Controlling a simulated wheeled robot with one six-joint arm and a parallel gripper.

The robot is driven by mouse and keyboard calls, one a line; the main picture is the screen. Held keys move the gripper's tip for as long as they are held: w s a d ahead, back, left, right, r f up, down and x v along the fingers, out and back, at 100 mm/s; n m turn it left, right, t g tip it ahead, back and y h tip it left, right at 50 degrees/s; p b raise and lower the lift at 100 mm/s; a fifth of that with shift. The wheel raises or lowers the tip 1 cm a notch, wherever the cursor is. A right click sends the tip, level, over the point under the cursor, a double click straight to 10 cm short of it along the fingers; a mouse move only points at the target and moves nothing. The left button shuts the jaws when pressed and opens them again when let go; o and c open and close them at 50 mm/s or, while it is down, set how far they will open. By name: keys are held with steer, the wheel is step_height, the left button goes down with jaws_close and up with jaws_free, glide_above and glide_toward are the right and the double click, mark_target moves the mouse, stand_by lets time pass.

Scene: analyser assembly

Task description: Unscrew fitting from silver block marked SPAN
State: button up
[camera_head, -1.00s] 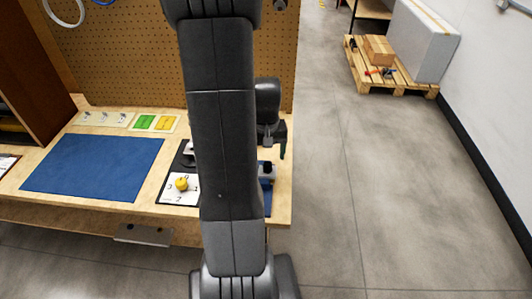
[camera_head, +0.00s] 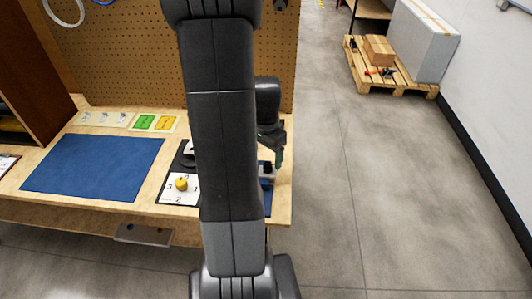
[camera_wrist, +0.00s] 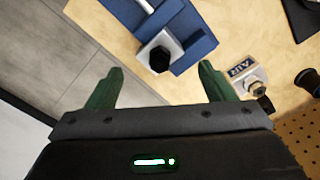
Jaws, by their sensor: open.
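In the wrist view, a silver block (camera_wrist: 174,44) sits in a blue fixture (camera_wrist: 200,48) on the wooden bench, with a black hex fitting (camera_wrist: 159,59) on its near face. No SPAN mark is readable on this block. A second silver block (camera_wrist: 243,75), marked AIR, lies loose to the right with a dark fitting (camera_wrist: 260,92). My gripper (camera_wrist: 160,67) is open and empty. Its green fingers are spread on either side of the black fitting in the picture, apart from it. In the head view my gripper (camera_head: 279,157) is over the bench's right end, partly behind my arm.
A blue mat (camera_head: 92,167) lies on the bench. A pegboard (camera_head: 130,60) rises behind. Black cylindrical parts (camera_wrist: 308,80) lie near the pegboard. The bench edge is close; open floor is to the right.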

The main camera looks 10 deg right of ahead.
mark_target(268, 164)
steer(key=shift+m, duration=0.3)
steer(key=shift+c, duration=0.5)
steer(key=shift+r, duration=0.1)
steer(key=c, duration=0.3)
steer(key=r+n, duration=0.2)
steer(key=r, duration=0.1)
steer(key=r+n+p, duration=0.1)
steer(key=r+n, duration=0.4)
steer(key=r, duration=0.1)
steer(key=shift+w+d+n, duration=0.15)
steer(key=shift+d+n, duration=0.15)
steer(key=shift+n, duration=0.1)
steer(key=shift+c, duration=0.7)
step_height(268, 164, down, 14)
steer(key=shift+r, duration=0.1)
steer(key=c, duration=1)
steer(key=shift+n, duration=2.1)
